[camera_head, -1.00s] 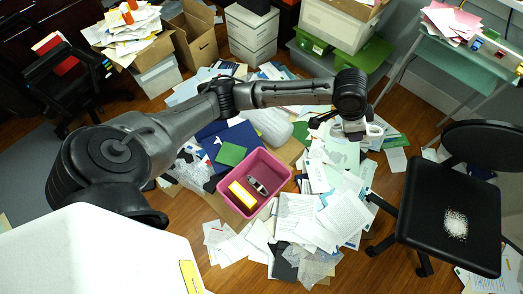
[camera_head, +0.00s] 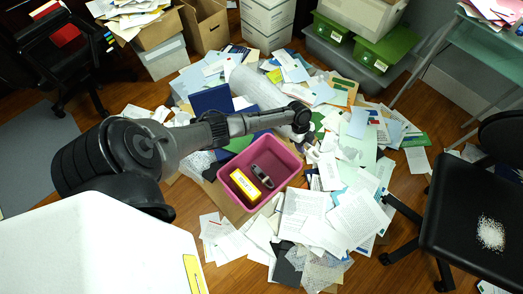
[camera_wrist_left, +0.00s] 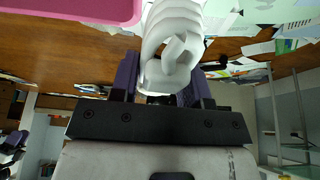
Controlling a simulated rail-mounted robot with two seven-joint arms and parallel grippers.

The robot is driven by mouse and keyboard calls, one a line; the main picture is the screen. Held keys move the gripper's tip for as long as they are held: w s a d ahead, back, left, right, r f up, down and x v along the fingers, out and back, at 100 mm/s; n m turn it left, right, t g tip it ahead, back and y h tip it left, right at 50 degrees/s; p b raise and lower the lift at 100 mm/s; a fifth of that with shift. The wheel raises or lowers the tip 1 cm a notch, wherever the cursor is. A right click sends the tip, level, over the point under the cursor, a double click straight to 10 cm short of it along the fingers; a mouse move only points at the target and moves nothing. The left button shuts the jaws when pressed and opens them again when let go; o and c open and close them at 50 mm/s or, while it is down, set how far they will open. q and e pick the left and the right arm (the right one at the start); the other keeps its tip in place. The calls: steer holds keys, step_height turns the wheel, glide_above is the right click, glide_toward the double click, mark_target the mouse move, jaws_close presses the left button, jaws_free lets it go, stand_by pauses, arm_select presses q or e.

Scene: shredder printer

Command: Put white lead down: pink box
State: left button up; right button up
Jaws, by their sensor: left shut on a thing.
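The white lead (camera_wrist_left: 172,45) is a thick white coil in the left wrist view. My left gripper (camera_wrist_left: 161,82) is shut on it, with dark fingers on both sides of the coil. The pink box (camera_head: 285,181) stands on the paper-strewn floor in the head view, and its edge shows at upper left in the wrist view (camera_wrist_left: 70,9). In the head view my left wrist is just beyond the box's far right corner; the fingers and lead are not clearly seen there. The lead appears beside the box's edge in the wrist view. My right gripper is not in view.
The box holds a yellow-and-white pack (camera_head: 245,186) and a dark grey object (camera_head: 262,176), with bare floor inside at the right and front. Papers (camera_head: 345,215) lie all around. A black chair (camera_head: 475,225) stands at right; green-and-grey bins (camera_head: 380,50) stand at the back.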

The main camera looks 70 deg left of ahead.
arm_select(q)
steer(key=shift+s+a+f+b, duration=0.6)
steer(key=shift+s+f+b, duration=0.55)
steer(key=shift+s+f, duration=0.75)
steer(key=shift+s+a+f+b, duration=0.65)
steer(key=shift+s+f+b, duration=0.45)
steer(key=shift+s+f, duration=0.8)
steer(key=shift+s+a+f+b, duration=0.6)
steer(key=shift+s+f+b, duration=0.55)
steer(key=shift+s+f, duration=0.75)
steer(key=shift+w+a+f, duration=0.1)
steer(key=shift+f, duration=0.1)
steer(key=shift+f, duration=0.15)
steer(key=shift+f+b, duration=0.2)
steer(key=shift+b, duration=0.25)
steer(key=shift+f, duration=0.15)
steer(key=o, duration=1)
